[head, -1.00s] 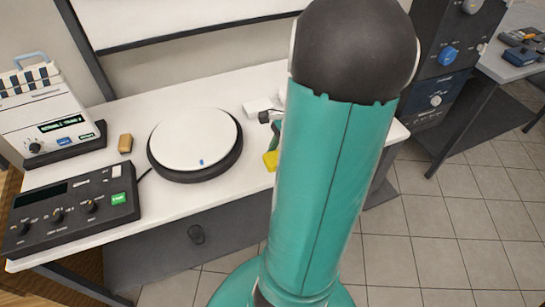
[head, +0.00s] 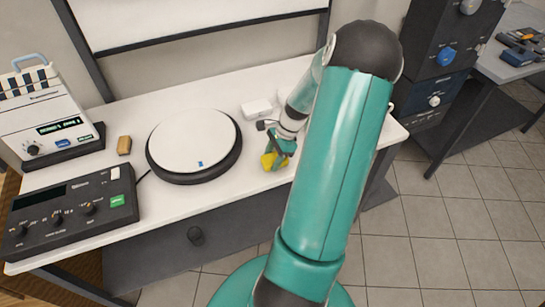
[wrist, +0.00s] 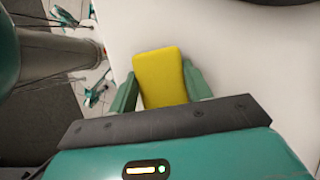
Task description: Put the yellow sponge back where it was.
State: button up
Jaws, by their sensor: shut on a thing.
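The yellow sponge (head: 274,161) is at the right part of the white table, just right of the round turntable. My gripper (head: 281,153) is shut on it, with the arm reaching down from the right. In the wrist view the sponge (wrist: 161,77) sits between the two green fingers (wrist: 162,88), with white tabletop behind it. I cannot tell whether the sponge touches the table.
The round white turntable (head: 194,145) with a dark rim stands left of the gripper. A small white box (head: 256,108) lies behind it. A brown block (head: 124,145), a dark control panel (head: 70,212) and a cream device (head: 45,112) stand at left. Tabletop in front of the turntable is clear.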

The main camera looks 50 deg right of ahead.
jog(key=shift+f, duration=0.15)
jog(key=o, duration=0.9)
jog(key=shift+o, duration=0.2)
jog(key=v, duration=1.2)
jog(key=w+a+r+n+h, duration=0.1)
jog(key=w+a+r+n, duration=0.1)
jog(key=a+r+n, duration=0.3)
jog(key=w+a+r+n+h, duration=0.1)
jog(key=w+a+r+n, duration=0.15)
jog(key=a, duration=0.55)
jog(key=w+a+r+n+h, duration=0.2)
jog(key=a+r+n, duration=0.15)
jog(key=a, duration=0.25)
jog(key=s+a+r+n+t, duration=0.1)
jog(key=s+a+r+n, duration=0.2)
jog(key=a+n, duration=0.3)
jog(key=s+a+r+n+t, duration=0.2)
jog(key=s+a+r+n, duration=0.2)
jog(key=a, duration=1)
jog(key=n, duration=0.3)
jog(key=shift+a+r, duration=0.25)
jog(key=shift+s, duration=0.1)
